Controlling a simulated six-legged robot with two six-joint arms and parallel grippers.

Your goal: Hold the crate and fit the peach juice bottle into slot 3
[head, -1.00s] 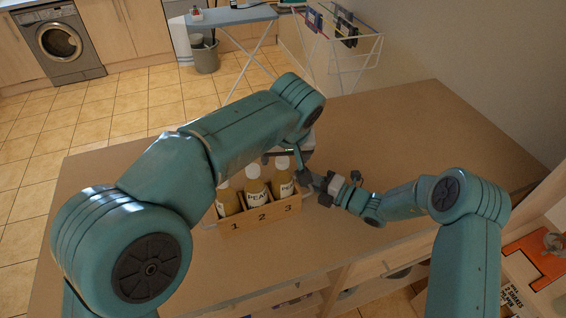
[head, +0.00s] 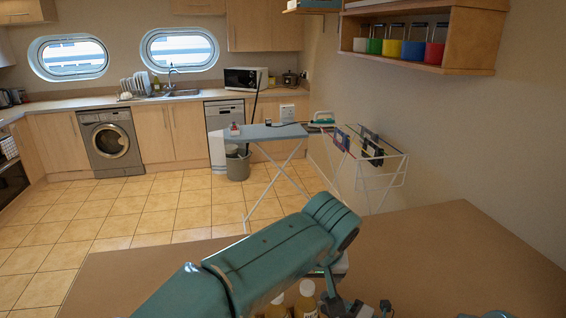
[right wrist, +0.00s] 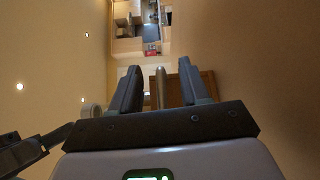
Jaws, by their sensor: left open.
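Only the tops of two juice bottles show at the bottom edge of the head view: a white-capped bottle (head: 307,290) and another (head: 278,300) to its left. Their labels, the slots and the crate are out of view below. My left gripper (head: 325,282) points down just right of the nearer cap. It is open and partly hidden by my forearm. My right gripper (head: 362,307) is cut off by the bottom edge, lower and to the right. In the right wrist view its fingers (right wrist: 158,85) stand apart, with a thin pale upright shape seen between them.
The brown tabletop (head: 450,245) is clear at right. Beyond it stand an ironing board (head: 265,132) and a drying rack (head: 375,165). A washing machine (head: 110,142) and microwave (head: 245,78) are at the back.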

